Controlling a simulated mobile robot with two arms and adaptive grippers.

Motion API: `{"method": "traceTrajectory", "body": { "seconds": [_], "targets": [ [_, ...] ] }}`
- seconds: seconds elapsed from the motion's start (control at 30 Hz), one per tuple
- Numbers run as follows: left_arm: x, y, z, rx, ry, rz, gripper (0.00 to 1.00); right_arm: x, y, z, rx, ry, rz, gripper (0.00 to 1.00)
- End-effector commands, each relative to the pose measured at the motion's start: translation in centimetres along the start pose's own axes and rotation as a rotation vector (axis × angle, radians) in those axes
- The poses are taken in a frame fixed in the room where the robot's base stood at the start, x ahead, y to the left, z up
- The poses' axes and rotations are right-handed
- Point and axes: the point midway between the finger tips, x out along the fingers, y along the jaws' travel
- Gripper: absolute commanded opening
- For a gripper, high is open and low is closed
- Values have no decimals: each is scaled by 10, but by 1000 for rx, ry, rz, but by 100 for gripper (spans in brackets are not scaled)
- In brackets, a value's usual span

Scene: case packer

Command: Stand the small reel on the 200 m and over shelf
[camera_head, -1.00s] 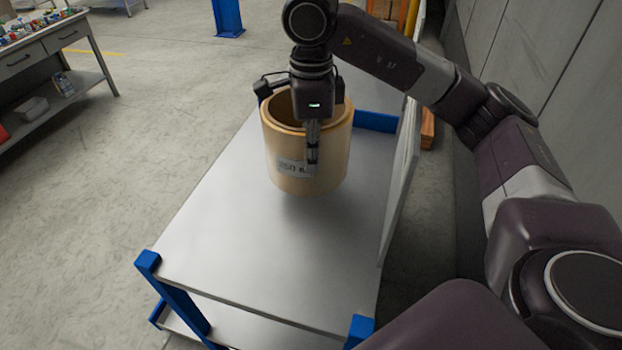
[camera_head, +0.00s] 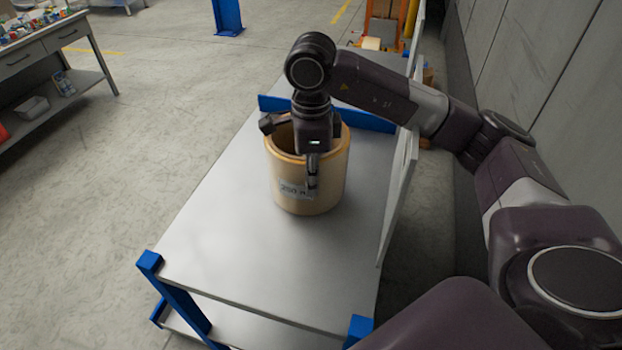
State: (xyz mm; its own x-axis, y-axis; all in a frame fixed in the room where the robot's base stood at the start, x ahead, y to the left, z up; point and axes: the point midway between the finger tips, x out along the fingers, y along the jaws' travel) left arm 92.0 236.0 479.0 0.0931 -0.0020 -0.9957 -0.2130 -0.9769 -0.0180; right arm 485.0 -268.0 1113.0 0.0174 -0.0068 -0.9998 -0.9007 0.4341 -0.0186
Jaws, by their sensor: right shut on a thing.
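The small reel (camera_head: 325,193) is a tan, hollow cylinder with a white label that reads "250 M" or close to it. It is upright over the middle of the grey shelf top (camera_head: 240,250). Its lower edge looks at or very near the surface; I cannot tell if it touches. My right gripper (camera_head: 311,170) comes from above and is shut on the near wall of the reel, one finger outside beside the label. The inner finger is hidden. My left gripper is not in view.
The shelf has blue corner posts (camera_head: 149,262), a blue back bar (camera_head: 380,122) and a pale panel (camera_head: 398,195) along its right side. A workbench (camera_head: 60,50) stands at the far left. Bare shelf top lies in front of the reel.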

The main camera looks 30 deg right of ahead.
Motion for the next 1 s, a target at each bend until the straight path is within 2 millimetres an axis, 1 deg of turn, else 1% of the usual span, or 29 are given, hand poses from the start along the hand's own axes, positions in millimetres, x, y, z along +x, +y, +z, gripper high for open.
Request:
{"method": "traceTrajectory", "body": {
  "seconds": [0.03, 0.07, 0.2, 0.43, 0.57, 0.6, 0.67, 0.77, 0.8, 1.0],
  "targets": [
    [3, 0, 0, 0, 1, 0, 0, 1, -1, 0, 1, -3, -5, 0],
    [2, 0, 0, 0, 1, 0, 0, 2, 0, 0, 0, 0, 0, 14],
    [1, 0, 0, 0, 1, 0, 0, 1, 0, 0, 0, 1, 1, 29],
    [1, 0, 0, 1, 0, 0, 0, 1, 0, 0, 1, 1, 1, 29],
    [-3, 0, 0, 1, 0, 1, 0, -3, 0, 0, 1, 1, 1, 29],
    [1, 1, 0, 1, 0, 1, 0, -5, -1, 0, 1, -1, -1, 29],
    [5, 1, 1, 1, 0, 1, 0, -12, -1, 1, 1, -2, -2, 29],
    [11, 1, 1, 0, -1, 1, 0, -31, -1, 1, 0, -3, -4, 29],
    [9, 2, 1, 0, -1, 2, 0, -41, -2, 0, 1, -1, -5, 29],
    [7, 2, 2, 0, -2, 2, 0, -77, -2, 0, 1, 0, -4, 29]
  ]
}}
